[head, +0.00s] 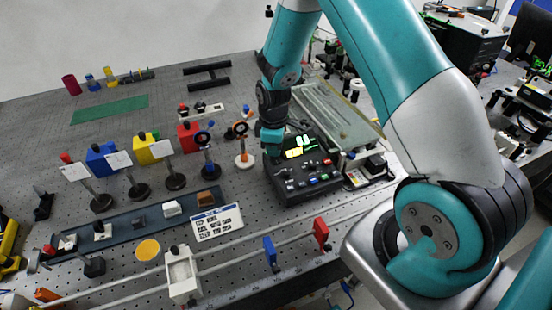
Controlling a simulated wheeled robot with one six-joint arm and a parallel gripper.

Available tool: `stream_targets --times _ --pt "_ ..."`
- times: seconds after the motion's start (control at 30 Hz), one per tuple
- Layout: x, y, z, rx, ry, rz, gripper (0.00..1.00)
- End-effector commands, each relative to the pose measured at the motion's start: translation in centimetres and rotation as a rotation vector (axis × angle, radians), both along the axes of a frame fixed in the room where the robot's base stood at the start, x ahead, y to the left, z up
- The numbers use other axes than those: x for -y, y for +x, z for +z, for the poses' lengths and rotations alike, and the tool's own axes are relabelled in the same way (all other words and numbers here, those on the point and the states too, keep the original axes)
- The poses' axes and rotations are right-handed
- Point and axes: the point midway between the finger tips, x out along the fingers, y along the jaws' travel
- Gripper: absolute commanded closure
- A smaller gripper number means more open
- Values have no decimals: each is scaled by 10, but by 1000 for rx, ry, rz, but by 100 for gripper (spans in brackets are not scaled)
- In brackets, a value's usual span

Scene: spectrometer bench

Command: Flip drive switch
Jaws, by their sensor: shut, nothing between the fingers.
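A black control box (309,184) stands on the perforated bench right of the middle in the head view. Its upper face has a lit display (300,146) with green and yellow figures. Its sloped front carries several small buttons or switches, among them a red one and a blue one. Which of them is the drive switch is too small to tell. My gripper (272,150) points down at the left rear edge of the box, beside the display. It is shut and holds nothing. Its fingertips are small, and I cannot tell whether they touch the box.
Left of the box stand two ring mounts on posts (243,146), and red, yellow and blue blocks (188,138). A white labelled card (217,222) lies in front. A glass-topped case (337,112) is behind the box. Rails with blue and red stops (270,250) run along the front.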

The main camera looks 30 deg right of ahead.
Motion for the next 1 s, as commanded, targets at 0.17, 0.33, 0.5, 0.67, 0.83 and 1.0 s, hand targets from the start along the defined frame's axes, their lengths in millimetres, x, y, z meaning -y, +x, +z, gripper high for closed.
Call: stream_targets --times 0.17,0.33,0.5,0.67,0.83,1.0 --pt "0 0 -3 0 0 0 100" --pt "0 0 -6 0 0 0 100" --pt "0 0 -9 0 0 0 100" --pt "0 0 -6 -1 0 0 100" --pt "0 0 6 0 0 0 100" --pt "0 0 21 1 -1 0 100"
